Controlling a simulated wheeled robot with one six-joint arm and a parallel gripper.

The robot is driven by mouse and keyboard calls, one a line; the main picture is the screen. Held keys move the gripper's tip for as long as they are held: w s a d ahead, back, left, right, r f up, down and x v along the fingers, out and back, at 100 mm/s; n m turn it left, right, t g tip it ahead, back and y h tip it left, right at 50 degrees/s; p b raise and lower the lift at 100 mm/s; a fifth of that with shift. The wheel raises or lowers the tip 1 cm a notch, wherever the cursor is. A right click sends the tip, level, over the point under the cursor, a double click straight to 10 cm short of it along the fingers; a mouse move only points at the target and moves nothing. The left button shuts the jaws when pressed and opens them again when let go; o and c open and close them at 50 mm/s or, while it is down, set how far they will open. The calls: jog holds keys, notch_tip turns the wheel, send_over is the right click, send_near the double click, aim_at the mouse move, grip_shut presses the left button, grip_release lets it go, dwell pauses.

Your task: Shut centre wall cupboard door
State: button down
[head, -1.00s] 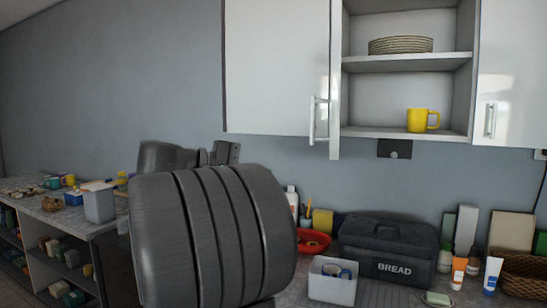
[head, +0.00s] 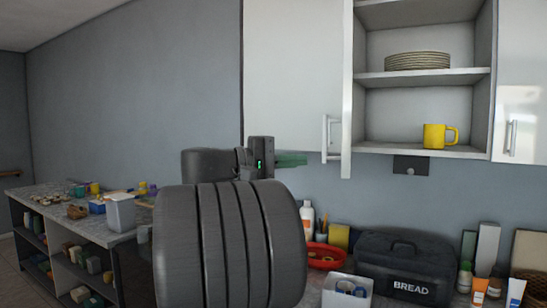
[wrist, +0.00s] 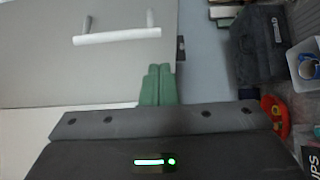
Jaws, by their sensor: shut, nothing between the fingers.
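The centre wall cupboard (head: 385,110) is open, showing its shelves. Its white door (head: 347,90) stands out toward me, seen nearly edge-on at the left of the opening. The door's bar handle (head: 331,138) is on its outer, left side. In the wrist view the door's outer face (wrist: 70,75) fills the upper left, with the handle (wrist: 117,36) above my fingertips. My gripper (head: 292,160) is shut and empty, its green fingers pointing right, left of the door near its lower edge. The fingertips (wrist: 158,72) overlap the door's face; I cannot tell whether they touch it.
A yellow mug (head: 434,136) and a plate stack (head: 417,61) stand inside the cupboard. Closed doors flank it at left (head: 285,75) and right (head: 520,80). Below, the counter holds a bread bin (head: 405,268), a red bowl (head: 325,256) and a white box (head: 347,290).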

jog(key=shift+s+d, duration=0.9)
jog(key=shift+d, duration=0.25)
jog(key=shift+d, duration=0.1)
